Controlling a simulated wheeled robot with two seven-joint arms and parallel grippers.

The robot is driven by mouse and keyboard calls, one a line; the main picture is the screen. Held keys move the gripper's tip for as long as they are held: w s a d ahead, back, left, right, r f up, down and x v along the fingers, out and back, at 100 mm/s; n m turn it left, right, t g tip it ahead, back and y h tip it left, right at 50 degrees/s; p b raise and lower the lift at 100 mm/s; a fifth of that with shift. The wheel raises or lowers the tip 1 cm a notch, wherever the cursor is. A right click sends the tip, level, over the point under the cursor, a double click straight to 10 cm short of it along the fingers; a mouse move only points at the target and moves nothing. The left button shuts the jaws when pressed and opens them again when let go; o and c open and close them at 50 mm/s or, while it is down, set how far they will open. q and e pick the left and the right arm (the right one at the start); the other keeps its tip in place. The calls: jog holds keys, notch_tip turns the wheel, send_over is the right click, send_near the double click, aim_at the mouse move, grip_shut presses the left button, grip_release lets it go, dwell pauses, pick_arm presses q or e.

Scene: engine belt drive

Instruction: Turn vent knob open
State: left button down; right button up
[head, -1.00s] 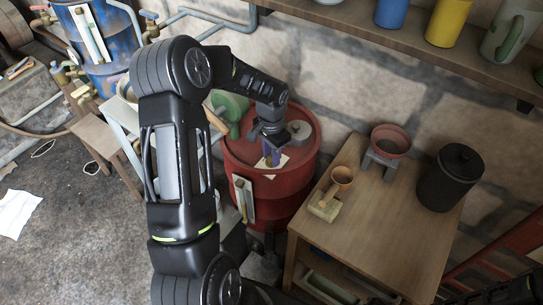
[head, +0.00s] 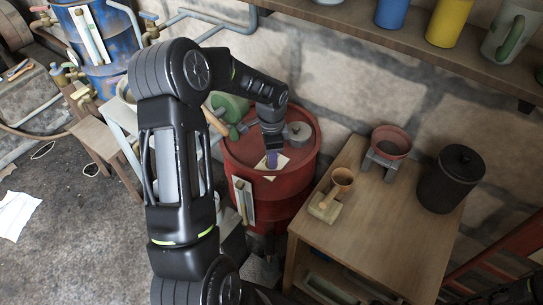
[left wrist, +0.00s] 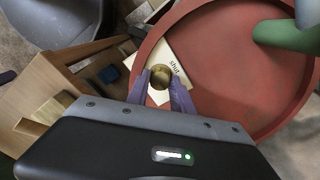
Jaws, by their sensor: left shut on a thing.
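A red drum (head: 300,168) stands against the wall; its top also shows in the left wrist view (left wrist: 225,55). The small brass-coloured vent knob (left wrist: 160,76) stands at the middle of the card. My left gripper (head: 271,159) reaches down to it from above. In the left wrist view its two purple fingers (left wrist: 164,80) are shut on the knob, one on each side. The fingers hide the knob in the head view.
A grey round cap (head: 299,132) and a green part (head: 232,107) are on the drum near my gripper. A wooden table (head: 380,235) with a funnel, a bowl and a black canister (head: 451,178) stands to the right. A shelf (head: 400,40) overhangs the back.

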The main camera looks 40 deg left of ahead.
pick_arm(q)
jog(key=c, duration=1.1)
grip_release()
notch_tip(320, 180, up, 8)
jog(key=shift+f+b, duration=0.1)
jog(key=shift+b, duration=0.3)
